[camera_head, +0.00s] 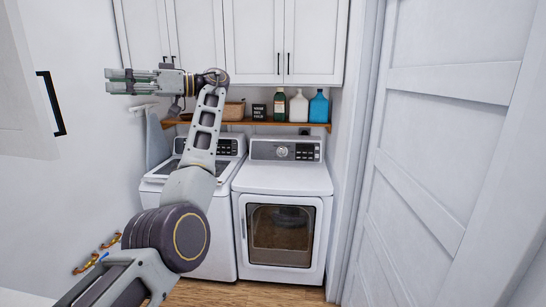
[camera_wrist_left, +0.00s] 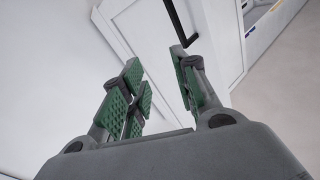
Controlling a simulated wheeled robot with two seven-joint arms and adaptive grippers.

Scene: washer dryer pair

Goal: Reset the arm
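My left arm rises from the bottom of the head view. Its gripper (camera_head: 110,81) points left at the upper left, in front of the white wall and near the cabinets. In the left wrist view the green-padded fingers (camera_wrist_left: 157,70) stand apart with nothing between them. The gripper is open and empty. My right gripper is not in view. The washer (camera_head: 216,240) is partly hidden behind my left arm. The dryer (camera_head: 285,182) stands to its right with its windowed front door shut.
White upper cabinets (camera_head: 255,45) hang above a wooden shelf (camera_head: 260,123) with bottles (camera_head: 299,106), a basket and a small black sign. A white door (camera_head: 440,150) fills the right side. Gold hooks (camera_head: 85,263) sit on the left wall. Some wooden floor (camera_head: 245,293) is clear in front.

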